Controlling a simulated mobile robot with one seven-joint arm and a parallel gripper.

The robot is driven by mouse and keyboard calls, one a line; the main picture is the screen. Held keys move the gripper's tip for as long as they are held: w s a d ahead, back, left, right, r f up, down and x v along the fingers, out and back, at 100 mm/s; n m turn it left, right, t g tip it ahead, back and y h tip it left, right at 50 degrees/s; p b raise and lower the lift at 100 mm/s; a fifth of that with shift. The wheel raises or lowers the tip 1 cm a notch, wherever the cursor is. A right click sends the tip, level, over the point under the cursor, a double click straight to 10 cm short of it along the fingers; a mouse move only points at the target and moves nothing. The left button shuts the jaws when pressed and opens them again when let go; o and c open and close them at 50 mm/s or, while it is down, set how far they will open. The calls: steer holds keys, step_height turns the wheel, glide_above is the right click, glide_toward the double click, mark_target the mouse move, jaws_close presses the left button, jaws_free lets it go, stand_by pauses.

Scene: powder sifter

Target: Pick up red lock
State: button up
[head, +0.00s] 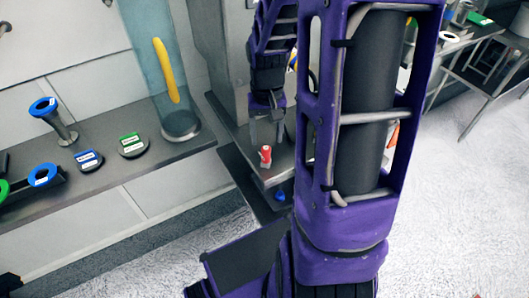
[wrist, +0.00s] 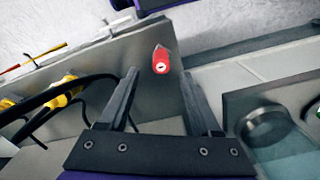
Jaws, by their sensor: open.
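The red lock (head: 265,154) stands upright near the front edge of a grey metal ledge (head: 276,174). In the wrist view the red lock (wrist: 161,61) shows between and just beyond my fingertips, with clear gaps on both sides. My gripper (head: 267,140) points down at the lock from above in the head view. In the wrist view my gripper (wrist: 160,76) has its two dark fingers spread, with nothing between them. I cannot tell the exact height of the fingertips above the lock.
A clear cylinder with a yellow item (head: 166,70) stands on the shelf at left, near several lidded discs. A small blue object (head: 280,196) sits below the ledge. Black cables with yellow connectors (wrist: 62,93) lie left in the wrist view.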

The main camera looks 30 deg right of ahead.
mark_target(266, 147)
step_height(266, 147, down, 5)
steer(key=shift+a+f+b, duration=0.1)
steer(key=shift+f+b, duration=0.1)
steer(key=shift+b, duration=0.2)
jaws_close()
